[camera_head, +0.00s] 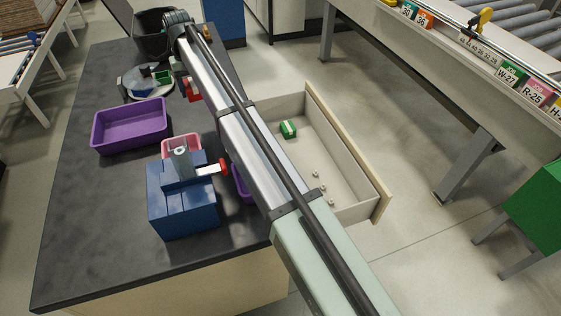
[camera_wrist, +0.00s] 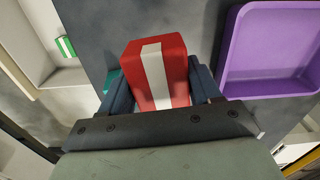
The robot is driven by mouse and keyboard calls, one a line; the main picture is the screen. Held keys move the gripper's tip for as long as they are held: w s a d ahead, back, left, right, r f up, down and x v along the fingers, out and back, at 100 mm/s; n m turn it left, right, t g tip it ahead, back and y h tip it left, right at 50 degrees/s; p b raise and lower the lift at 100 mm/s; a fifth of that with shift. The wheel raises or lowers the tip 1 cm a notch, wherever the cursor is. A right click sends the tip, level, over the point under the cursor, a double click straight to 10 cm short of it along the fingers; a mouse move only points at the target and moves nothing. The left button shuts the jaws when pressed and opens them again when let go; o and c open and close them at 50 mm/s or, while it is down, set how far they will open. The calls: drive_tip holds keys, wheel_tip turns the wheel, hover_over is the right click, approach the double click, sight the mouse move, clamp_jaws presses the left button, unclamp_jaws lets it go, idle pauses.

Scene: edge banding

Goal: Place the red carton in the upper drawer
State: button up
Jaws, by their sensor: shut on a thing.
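The red carton with a white stripe (camera_wrist: 172,72) is between the two fingers of my gripper (camera_wrist: 160,84) in the wrist view, and the gripper is shut on it. In the head view a part of the red carton (camera_head: 194,92) shows beside my arm, over the dark worktop; the arm hides most of the gripper. The drawer (camera_head: 350,150) stands pulled out at the right side of the bench. A green carton with a pale stripe (camera_head: 288,129) and several small pale pieces lie in it. The drawer also shows at the upper left of the wrist view (camera_wrist: 38,55).
A purple tray (camera_head: 95,140) lies on the worktop (camera_head: 85,220) at left. A blue machine block with a red knob (camera_head: 185,210) and a pink bin (camera_head: 196,142) stand nearer. A black bin (camera_head: 150,45) and a round device (camera_head: 130,85) are at the back.

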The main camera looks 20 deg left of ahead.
wheel_tip(320, 180, up, 3)
drive_tip(key=shift+w+d+f, duration=0.1)
drive_tip(key=shift+w, duration=0.05)
drive_tip(key=w+d, duration=1.2)
drive_tip(key=d, duration=0.2)
drive_tip(key=m, duration=0.1)
hover_over(298, 152)
drive_tip(key=shift+a+f, duration=0.15)
drive_tip(key=shift+f, duration=18.45)
drive_tip(key=shift+f, duration=0.1)
drive_tip(key=o, duration=1.1)
